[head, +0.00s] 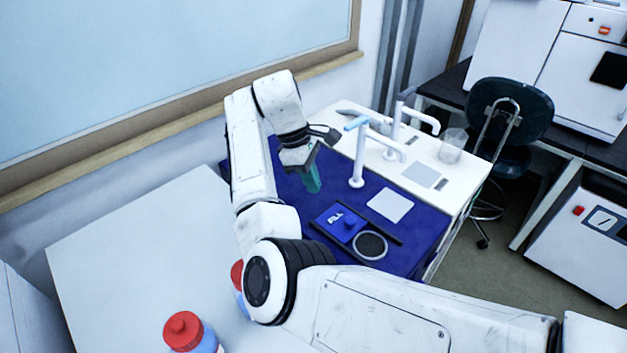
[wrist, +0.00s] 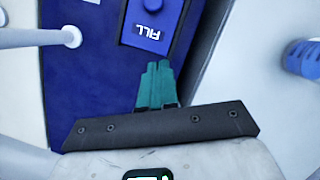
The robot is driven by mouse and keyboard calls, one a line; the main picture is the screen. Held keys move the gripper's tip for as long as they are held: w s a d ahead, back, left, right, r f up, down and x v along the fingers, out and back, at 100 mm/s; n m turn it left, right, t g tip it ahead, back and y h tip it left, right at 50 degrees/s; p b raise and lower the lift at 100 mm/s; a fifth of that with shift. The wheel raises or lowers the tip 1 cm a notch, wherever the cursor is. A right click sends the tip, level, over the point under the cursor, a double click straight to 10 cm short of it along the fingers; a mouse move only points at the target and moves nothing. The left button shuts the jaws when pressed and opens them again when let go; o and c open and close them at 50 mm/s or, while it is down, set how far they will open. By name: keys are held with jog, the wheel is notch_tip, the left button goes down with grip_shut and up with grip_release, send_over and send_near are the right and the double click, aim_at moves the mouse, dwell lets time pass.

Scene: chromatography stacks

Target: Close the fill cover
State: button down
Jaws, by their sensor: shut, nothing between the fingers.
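The fill cover (head: 331,221) is a small blue plate with a raised blue knob and white FILL lettering. It lies flat between two dark rails on the dark blue worktop (head: 412,258). A round, light-rimmed dark opening (head: 370,246) is uncovered just to its right. The cover also shows at the top of the wrist view (wrist: 144,40), its lettering upside down; the opening is not seen there. My gripper (head: 313,188) has teal fingers and is shut and empty, above the worktop behind the cover and apart from it. Its fingertips (wrist: 157,64) point toward the cover in the wrist view.
A white tap (head: 357,165) rises from the worktop right of my gripper. A pale square plate (head: 390,205) lies near the cover. A clear beaker (head: 452,146) stands farther right. Red-capped bottles (head: 184,331) stand on the white table (head: 130,240) at the front left.

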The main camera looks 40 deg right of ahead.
send_near(343, 225)
jog(key=w+f, duration=0.1)
jog(key=w+a+f, duration=0.1)
jog(key=f, duration=0.1)
jog(key=shift+w+a+f, duration=0.1)
jog(key=shift+w+a, duration=0.1)
jog(key=shift+s+d+f, duration=0.15)
jog(key=shift+s+d, duration=0.15)
jog(key=shift+s, duration=0.3)
jog(key=shift+s+d+f, duration=0.15)
jog(key=shift+s+d, duration=0.2)
jog(key=shift+s, duration=0.25)
jog(key=shift+s+d+f, duration=0.15)
jog(key=shift+s+d, duration=0.15)
jog(key=shift+s, duration=0.25)
jog(key=shift+d+p, duration=0.15)
jog(key=shift+p, duration=0.25)
